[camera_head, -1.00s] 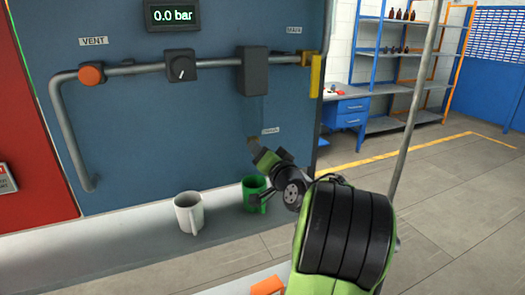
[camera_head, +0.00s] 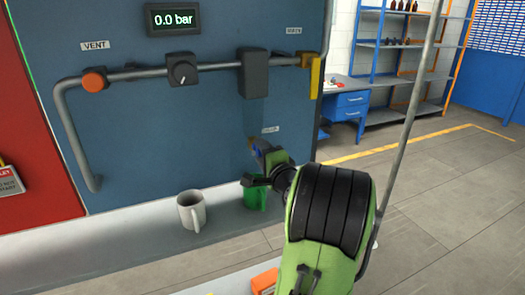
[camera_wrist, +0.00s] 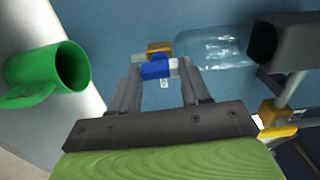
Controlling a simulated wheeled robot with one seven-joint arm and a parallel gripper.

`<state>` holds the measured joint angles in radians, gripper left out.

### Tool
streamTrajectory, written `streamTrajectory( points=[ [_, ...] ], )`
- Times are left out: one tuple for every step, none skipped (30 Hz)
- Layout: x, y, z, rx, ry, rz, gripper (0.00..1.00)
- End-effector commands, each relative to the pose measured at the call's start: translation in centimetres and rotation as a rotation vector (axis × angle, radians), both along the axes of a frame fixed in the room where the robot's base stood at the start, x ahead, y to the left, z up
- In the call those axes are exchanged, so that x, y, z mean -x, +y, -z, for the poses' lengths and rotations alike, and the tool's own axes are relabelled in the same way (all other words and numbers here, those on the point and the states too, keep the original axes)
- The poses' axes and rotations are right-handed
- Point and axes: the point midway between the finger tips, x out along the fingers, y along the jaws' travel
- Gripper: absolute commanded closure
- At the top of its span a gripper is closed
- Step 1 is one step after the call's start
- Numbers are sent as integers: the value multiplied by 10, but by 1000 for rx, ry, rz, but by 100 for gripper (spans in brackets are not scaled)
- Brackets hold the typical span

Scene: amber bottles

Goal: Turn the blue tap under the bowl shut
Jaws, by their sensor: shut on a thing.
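The blue tap (camera_wrist: 155,71) sits on a small brass fitting (camera_wrist: 158,49) below the clear bowl (camera_wrist: 212,47) in the wrist view. My gripper (camera_wrist: 160,76) has its two fingers on either side of the blue handle and is shut on it. In the head view, my gripper (camera_head: 259,153) is at the panel, below the dark box. A bit of the blue tap (camera_head: 254,149) shows there, the rest hidden by my gripper. The clear bowl (camera_head: 254,118) is only a faint shape against the blue panel.
A green mug (camera_head: 253,197) stands on the ledge below my gripper, partly hidden by my arm, with a white mug (camera_head: 191,210) to its left. Above run a grey pipe (camera_head: 140,74), a dark box (camera_head: 253,73) and a yellow handle (camera_head: 315,77). The display (camera_head: 173,19) reads 0.0 bar.

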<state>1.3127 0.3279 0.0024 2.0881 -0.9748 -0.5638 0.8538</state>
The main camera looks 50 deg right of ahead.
Motion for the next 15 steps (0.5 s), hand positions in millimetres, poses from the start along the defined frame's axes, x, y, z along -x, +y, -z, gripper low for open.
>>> streamTrajectory(
  points=[
    [0, 0, 0, -15, -6, 0, 84],
    [0, 0, 0, -22, -11, 0, 84],
    [0, 0, 0, -31, -16, 0, 84],
    [0, 0, 0, -37, -20, 0, 84],
    [0, 0, 0, -41, -22, 0, 84],
    [0, 0, 1, -47, -25, 0, 84],
    [0, 0, 1, -49, -27, 0, 84],
    [0, 0, 1, -52, -28, 1, 84],
    [0, 0, 1, -54, -30, 1, 84],
    [0, 0, 1, -56, -31, 1, 84],
    [0, 0, 1, -57, -32, 1, 84],
    [0, 0, 1, -58, -32, 1, 84],
    [0, 0, 1, -59, -33, 1, 84],
    [0, 0, 1, -59, -33, 1, 84],
    [0, 0, 1, -59, -33, 1, 84]
  ],
)
